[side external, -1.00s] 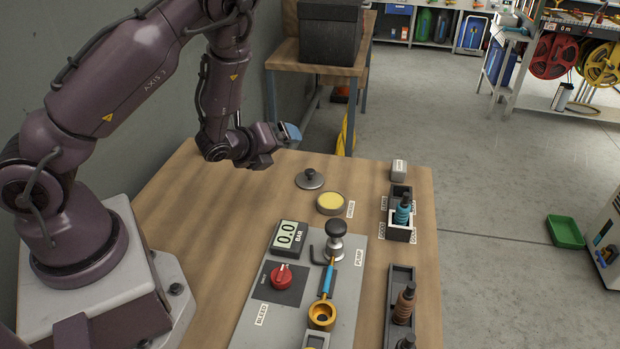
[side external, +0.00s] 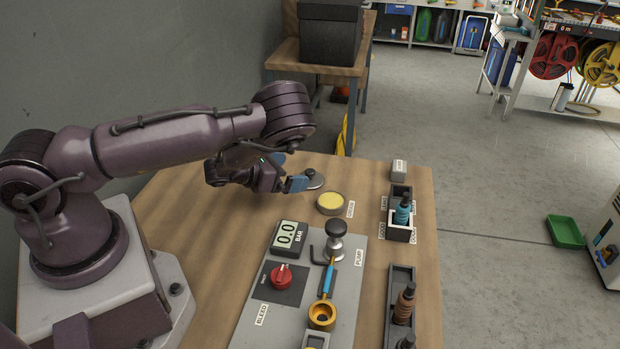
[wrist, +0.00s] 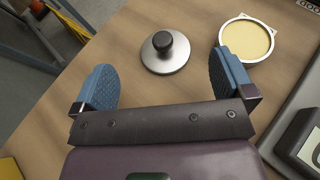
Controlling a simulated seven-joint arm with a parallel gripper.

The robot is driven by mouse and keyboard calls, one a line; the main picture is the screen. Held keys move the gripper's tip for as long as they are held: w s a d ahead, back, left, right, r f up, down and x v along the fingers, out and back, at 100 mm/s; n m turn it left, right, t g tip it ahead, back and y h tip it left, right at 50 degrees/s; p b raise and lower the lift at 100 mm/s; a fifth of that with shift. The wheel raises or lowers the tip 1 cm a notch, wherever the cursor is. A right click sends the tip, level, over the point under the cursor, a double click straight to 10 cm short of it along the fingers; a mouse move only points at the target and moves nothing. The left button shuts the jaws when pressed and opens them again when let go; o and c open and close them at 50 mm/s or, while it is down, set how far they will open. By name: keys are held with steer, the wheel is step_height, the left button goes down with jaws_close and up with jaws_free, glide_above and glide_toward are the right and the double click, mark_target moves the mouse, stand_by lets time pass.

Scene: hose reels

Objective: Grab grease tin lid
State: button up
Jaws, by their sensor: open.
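The grease tin lid (wrist: 166,55) is a round grey metal disc with a black knob, lying flat on the wooden table. In the side external view the lid (side external: 314,181) is partly hidden behind my gripper. The open grease tin (side external: 331,202), filled with yellow grease, stands to its right; the tin also shows in the wrist view (wrist: 246,40). My gripper (side external: 289,172) is low over the table beside the lid. In the wrist view its blue fingers (wrist: 163,82) are spread wide and empty, with the lid ahead of and between them, apart from both.
A grey pump panel (side external: 262,318) with a gauge (side external: 289,238), red knob (side external: 281,277) and black-knobbed pump (side external: 336,238) stands to the near right. Small trays (side external: 398,284) with bottles line the table's right side. Bare table (side external: 200,225) lies left of the panel.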

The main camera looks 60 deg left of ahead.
mark_target(306, 173)
steer(key=shift+f+x, duration=0.15)
steer(key=shift+x, duration=1.3)
steer(key=shift+f+x, duration=0.1)
steer(key=shift+x, duration=1.35)
steer(key=shift+s+d, duration=0.1)
steer(key=shift+d, duration=0.05)
steer(key=c, duration=1)
